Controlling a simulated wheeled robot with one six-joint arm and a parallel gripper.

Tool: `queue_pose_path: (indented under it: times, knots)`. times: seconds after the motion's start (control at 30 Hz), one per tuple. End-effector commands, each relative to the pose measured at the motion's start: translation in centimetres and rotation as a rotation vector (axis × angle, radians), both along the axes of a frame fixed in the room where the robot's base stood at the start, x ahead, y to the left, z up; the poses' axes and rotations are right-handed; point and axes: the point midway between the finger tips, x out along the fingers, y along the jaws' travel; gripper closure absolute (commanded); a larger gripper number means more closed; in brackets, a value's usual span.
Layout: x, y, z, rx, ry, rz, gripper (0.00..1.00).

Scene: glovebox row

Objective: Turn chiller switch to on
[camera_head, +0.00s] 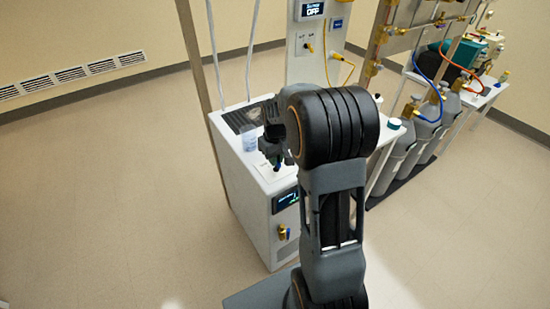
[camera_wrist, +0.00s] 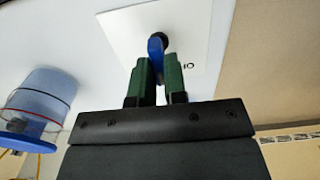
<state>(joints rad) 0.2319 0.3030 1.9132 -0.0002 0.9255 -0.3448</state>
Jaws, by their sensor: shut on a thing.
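The chiller (camera_head: 240,185) is a white cabinet with a dark display (camera_head: 285,200) on its front. A white switch plate (camera_wrist: 195,35) lies on its top; it also shows in the head view (camera_head: 266,172). The chiller switch is a blue lever (camera_wrist: 156,52) on a dark round pivot, with a small dark marking on the plate beside it. My gripper (camera_wrist: 158,75) has green fingers shut on the blue lever, one on each side. In the head view my gripper (camera_head: 276,158) is over the plate, and my arm hides part of the chiller top. The display text is too small to read.
A panel (camera_head: 308,45) behind has a display reading OFF. Grey gas cylinders (camera_head: 425,130) and a bench stand at right. The floor at left is clear.

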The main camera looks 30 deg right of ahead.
Motion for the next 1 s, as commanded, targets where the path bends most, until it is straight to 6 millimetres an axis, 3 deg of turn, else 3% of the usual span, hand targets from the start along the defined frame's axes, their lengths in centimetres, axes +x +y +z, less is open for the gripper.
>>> queue_pose_path:
  times: [0.1, 0.47, 1.0]
  knots:
    - [0.01, 0.01, 0.02, 0.0, 0.0, 0.0, 1.0]
    - [0.01, -0.03, 0.04, 0.0, 0.0, -0.048, 1.0]
    - [0.0, -0.27, 0.05, 0.0, 0.0, -0.398, 1.0]
